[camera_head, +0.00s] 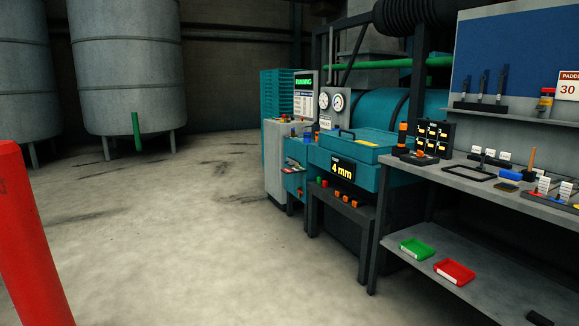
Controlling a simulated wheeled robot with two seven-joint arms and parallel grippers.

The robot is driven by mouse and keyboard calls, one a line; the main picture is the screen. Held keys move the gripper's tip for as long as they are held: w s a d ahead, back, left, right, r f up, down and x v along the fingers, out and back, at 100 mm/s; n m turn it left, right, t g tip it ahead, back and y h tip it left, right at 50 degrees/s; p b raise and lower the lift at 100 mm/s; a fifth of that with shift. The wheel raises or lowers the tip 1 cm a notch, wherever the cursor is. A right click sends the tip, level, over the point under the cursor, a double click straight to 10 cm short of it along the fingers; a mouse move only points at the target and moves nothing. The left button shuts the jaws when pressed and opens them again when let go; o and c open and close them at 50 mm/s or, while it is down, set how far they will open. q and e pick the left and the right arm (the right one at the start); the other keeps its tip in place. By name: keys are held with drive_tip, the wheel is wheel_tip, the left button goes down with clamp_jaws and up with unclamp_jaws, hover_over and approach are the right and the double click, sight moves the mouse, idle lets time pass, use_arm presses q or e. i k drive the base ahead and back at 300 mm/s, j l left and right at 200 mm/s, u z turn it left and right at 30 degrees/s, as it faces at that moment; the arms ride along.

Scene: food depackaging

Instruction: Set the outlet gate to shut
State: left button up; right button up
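Small orange and dark parts (348,200) and a red one (324,183) sit on a low dark stand below the sign. Neither of my grippers is in view.
A red post (32,240) stands close at left. Grey tanks (128,75) stand behind. The floor (190,240) between is clear.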

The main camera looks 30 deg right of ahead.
sight(291, 162)
drive_tip(key=i+z, duration=0.1)
drive_tip(key=i, duration=1.3)
drive_tip(key=i+j+z, duration=0.15)
drive_tip(key=i, duration=1.2)
drive_tip(key=i+z, duration=0.15)
drive_tip(key=i, duration=0.45)
drive_tip(key=i+z, duration=0.15)
drive_tip(key=i, duration=0.45)
drive_tip(key=i+j+z, duration=0.15)
drive_tip(key=i, duration=0.5)
drive_tip(key=i+j+z, duration=0.15)
drive_tip(key=i, duration=0.4)
drive_tip(key=i+j, duration=0.05)
drive_tip(key=j, duration=0.05)
